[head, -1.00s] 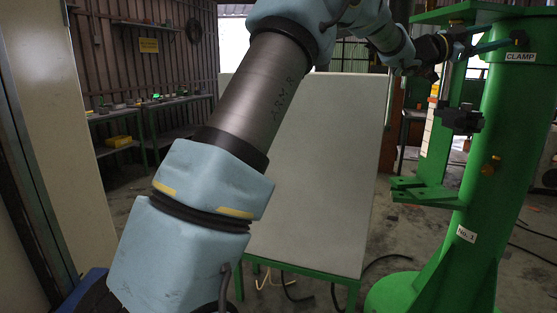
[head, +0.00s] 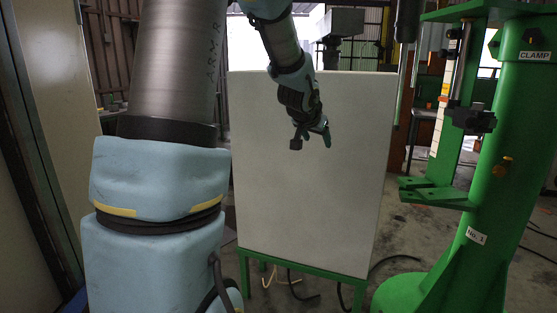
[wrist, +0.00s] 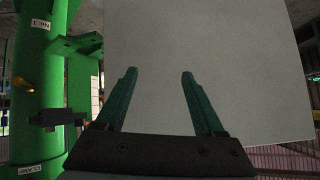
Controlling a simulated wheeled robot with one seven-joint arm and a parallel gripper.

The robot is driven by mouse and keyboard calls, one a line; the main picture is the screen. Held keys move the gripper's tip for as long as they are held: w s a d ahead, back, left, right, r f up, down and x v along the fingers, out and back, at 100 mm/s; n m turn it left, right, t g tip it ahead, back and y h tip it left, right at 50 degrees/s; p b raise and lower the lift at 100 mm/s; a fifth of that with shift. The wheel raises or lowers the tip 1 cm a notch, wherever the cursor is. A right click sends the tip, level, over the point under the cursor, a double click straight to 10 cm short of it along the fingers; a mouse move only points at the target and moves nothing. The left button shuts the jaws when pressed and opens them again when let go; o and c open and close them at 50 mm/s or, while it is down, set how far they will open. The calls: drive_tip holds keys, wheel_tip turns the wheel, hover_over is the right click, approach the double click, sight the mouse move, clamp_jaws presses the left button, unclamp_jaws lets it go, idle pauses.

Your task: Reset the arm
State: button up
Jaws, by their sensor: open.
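My gripper (head: 316,138) hangs in front of the pale table top in the head view, with its fingers pointing down and to the right. In the wrist view its two green fingers (wrist: 159,75) are spread apart with nothing between them. The pale surface fills the space beyond the fingertips. My arm comes down from the top of the head view, and its thick lower links cover the left part.
The pale table top (head: 300,210) sits on a green frame (head: 300,268). To the right stands the green clamp column (head: 500,150), with a bracket (head: 437,193) and a dark clamp block (head: 470,119). Cables lie on the floor. The space between gripper and column looks clear.

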drive_tip(key=s+a+f+n+g+y, duration=0.1)
drive_tip(key=s+a+f, duration=0.3)
drive_tip(key=s, duration=0.4)
drive_tip(key=s+a+f+n+g+y, duration=0.1)
drive_tip(key=s+a+f+n+g, duration=0.1)
drive_tip(key=s+a+f+g, duration=0.2)
drive_tip(key=s+a+f+n+g+y, duration=0.1)
drive_tip(key=s+a+f, duration=0.3)
drive_tip(key=s+a, duration=0.5)
drive_tip(key=s+n+g, duration=0.1)
drive_tip(key=s, duration=0.2)
drive_tip(key=shift+s+a+f+n+g+y, duration=0.2)
drive_tip(key=shift+s+f+n+g+y, duration=0.1)
drive_tip(key=shift+s+f+y, duration=0.1)
